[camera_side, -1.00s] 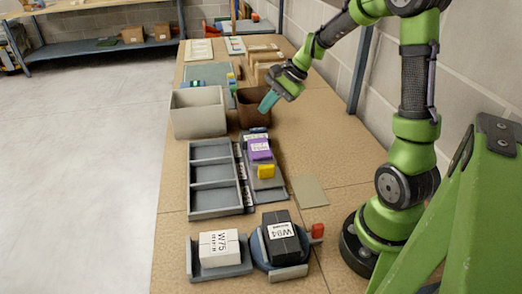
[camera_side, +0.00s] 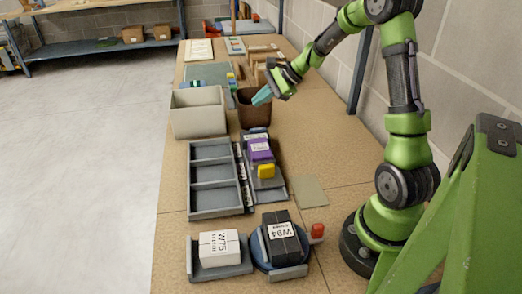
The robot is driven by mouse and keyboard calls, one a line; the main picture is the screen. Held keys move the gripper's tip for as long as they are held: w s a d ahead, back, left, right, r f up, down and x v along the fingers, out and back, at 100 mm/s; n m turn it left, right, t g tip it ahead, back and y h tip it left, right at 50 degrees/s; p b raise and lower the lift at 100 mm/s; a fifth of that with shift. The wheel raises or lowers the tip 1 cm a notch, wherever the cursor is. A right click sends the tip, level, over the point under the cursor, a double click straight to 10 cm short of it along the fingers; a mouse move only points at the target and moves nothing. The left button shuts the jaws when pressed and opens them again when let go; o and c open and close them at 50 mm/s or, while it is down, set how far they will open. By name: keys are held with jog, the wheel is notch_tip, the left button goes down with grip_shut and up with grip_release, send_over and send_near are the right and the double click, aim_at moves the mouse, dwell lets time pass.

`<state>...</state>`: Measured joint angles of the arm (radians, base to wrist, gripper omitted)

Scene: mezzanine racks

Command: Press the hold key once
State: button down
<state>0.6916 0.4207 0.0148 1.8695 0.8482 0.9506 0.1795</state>
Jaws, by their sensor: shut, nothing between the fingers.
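I cannot pick out the hold key for certain; no key label is readable at this size. A small panel (camera_side: 236,46) with coloured marks lies towards the far end of the bench.
A grey bin (camera_side: 198,115) stands left of the brown one. Nearer are a grey divided tray (camera_side: 214,188), purple and yellow blocks (camera_side: 261,152), a white box W75 (camera_side: 219,244) and a black box W94 (camera_side: 282,238). Cartons (camera_side: 262,55) stand behind.

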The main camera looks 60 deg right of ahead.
aim_at(261, 129)
jog(key=shift+f, duration=3.45)
jog(key=shift+f, duration=0.4)
jog(key=shift+f, duration=0.4)
jog(key=shift+r, duration=0.85)
jog(key=shift+r, duration=0.1)
jog(key=shift+r, duration=2.4)
